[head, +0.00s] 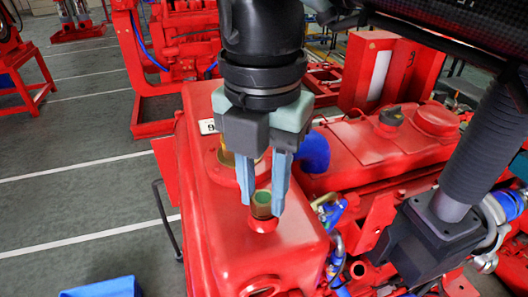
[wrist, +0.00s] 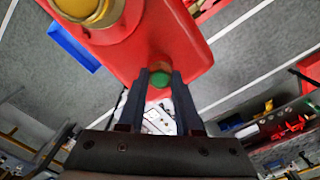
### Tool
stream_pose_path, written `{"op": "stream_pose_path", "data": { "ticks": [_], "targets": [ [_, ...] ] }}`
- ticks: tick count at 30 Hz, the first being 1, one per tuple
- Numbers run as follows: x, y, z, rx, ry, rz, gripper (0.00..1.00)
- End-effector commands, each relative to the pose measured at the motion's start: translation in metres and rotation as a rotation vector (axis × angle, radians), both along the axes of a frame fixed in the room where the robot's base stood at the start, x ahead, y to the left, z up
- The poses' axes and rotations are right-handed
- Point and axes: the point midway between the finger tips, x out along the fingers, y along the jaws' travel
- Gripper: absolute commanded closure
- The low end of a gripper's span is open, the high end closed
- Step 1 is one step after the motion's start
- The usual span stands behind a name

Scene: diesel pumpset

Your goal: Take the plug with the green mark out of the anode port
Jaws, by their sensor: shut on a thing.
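The plug with the green mark (head: 261,206) is a short brownish cylinder with green on its top. In the head view it stands upright at a red round port (head: 263,224) on top of the red tank (head: 215,240). My gripper (head: 262,204) comes down from above with one finger on each side of the plug and is shut on it. In the wrist view the green end of the plug (wrist: 160,79) shows between the fingertips (wrist: 159,82), against the red tank. I cannot tell how deep the plug sits in the port.
A larger yellow-brass fitting (wrist: 88,12) is on the tank and is partly hidden behind my gripper in the head view. A white number tag (head: 208,126) and a blue elbow (head: 314,152) are close by. A blue box (head: 103,288) is on the floor at lower left.

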Motion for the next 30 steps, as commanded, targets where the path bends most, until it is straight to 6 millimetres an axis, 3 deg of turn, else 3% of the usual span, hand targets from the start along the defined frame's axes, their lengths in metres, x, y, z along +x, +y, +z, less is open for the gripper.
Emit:
{"op": "stream_pose_path", "data": {
  "ticks": [30],
  "targets": [
    [0.0,0.0,0.013,0.0,0.0,-0.002,1.0]
  ]
}}
